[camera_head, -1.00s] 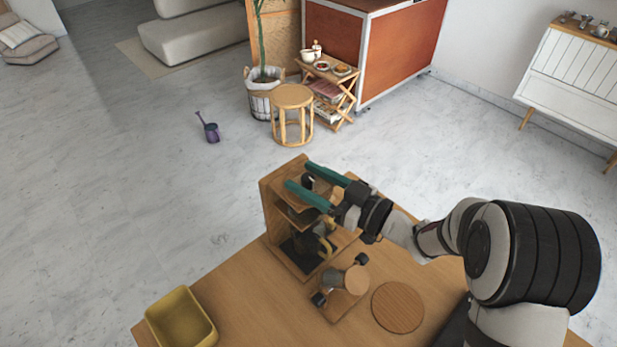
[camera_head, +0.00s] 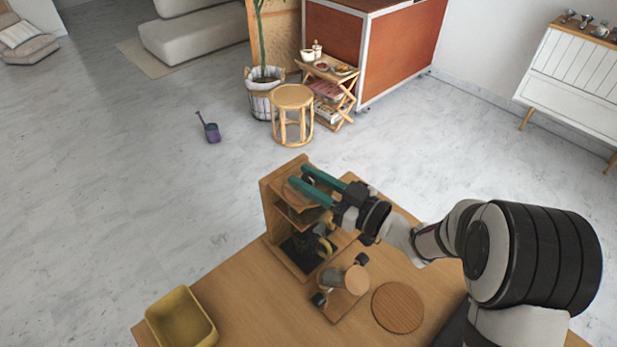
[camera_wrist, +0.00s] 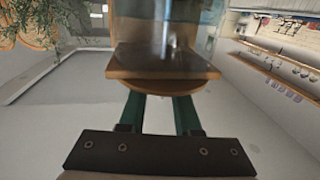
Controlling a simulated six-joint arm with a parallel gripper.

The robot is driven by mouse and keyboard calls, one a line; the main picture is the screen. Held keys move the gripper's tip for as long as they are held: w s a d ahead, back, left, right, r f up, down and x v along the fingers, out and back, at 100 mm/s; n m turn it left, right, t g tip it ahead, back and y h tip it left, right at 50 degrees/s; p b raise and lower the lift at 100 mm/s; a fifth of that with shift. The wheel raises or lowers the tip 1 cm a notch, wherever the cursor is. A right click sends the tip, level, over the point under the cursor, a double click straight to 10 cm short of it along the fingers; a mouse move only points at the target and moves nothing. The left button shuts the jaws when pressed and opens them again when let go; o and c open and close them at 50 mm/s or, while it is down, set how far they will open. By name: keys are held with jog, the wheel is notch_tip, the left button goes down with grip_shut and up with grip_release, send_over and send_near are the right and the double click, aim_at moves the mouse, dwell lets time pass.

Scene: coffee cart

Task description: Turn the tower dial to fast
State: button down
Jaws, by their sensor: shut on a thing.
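The wooden coffee tower (camera_head: 273,213) stands at the back edge of the wooden cart top, with a shelf and a dark base plate. My gripper (camera_head: 300,176) reaches in from the right at the tower's top. Its two green fingers are parallel, with a gap between them, and shut on a small dark part there, which I take to be the dial. The fingers mostly hide it, and I cannot read its setting. In the wrist view, the fingers (camera_wrist: 159,104) run in under a wooden block and a rounded wooden edge (camera_wrist: 165,87), which hide their tips.
In front of the tower, a small wooden stand (camera_head: 345,303) holds a glass and metal piece. A round wooden mat (camera_head: 398,308) lies to its right, and a yellow bin (camera_head: 181,318) stands at the front left. The cart top between bin and stand is clear.

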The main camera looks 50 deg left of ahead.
jog(key=m+t, duration=0.3)
jog(key=t, duration=0.1)
jog(key=m+t+h, duration=0.1)
jog(key=m+t, duration=0.2)
jog(key=t, duration=0.2)
jog(key=shift+s+t, duration=0.2)
jog(key=shift+t, duration=0.1)
jog(key=m+t+h, duration=0.2)
jog(key=t, duration=0.1)
jog(key=m+t+h, duration=0.3)
jog(key=shift+a+m+t, duration=0.1)
jog(key=shift+m+t, duration=0.2)
jog(key=shift+t, duration=0.1)
jog(key=m+t+h, duration=0.2)
jog(key=m+h, duration=0.1)
jog(key=h, duration=0.1)
jog(key=m+t+h, duration=0.2)
jog(key=m+h, duration=0.1)
jog(key=h, duration=0.2)
jog(key=shift+w, duration=0.1)
jog(key=m+h, duration=0.2)
jog(key=h, duration=0.2)
jog(key=m+h, duration=0.3)
jog(key=h, duration=0.1)
jog(key=shift+w+m, duration=0.1)
jog(key=shift+m, duration=0.2)
jog(key=shift+r+g+h, duration=0.1)
jog(key=shift+g+h, duration=0.2)
jog(key=c, duration=0.6)
grip_release()
